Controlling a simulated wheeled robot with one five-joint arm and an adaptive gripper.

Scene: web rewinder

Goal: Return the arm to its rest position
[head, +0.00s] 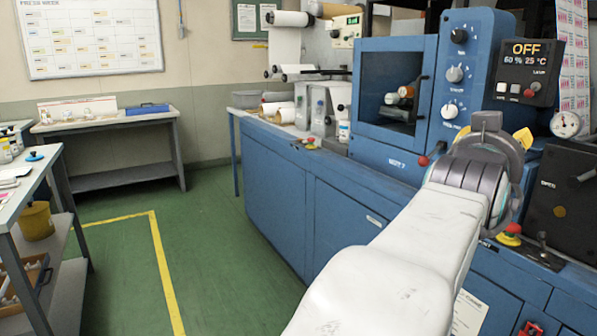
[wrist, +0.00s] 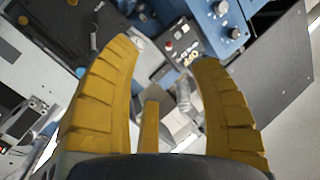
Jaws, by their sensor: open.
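My arm, white with a grey wrist, reaches from the bottom of the head view toward the blue machine (head: 272,190). In the head view my gripper is mostly hidden behind the wrist, with only bits of yellow finger showing on either side. The machine's control panel shows in the gap and beyond the fingertips, tilted in the picture.
The machine carries a display reading OFF (head: 527,48), several knobs and a red button (head: 513,229) close to my wrist. A back table (head: 108,122) and a left bench (head: 27,165) stand apart. Green floor with a yellow line (head: 160,262) is clear between.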

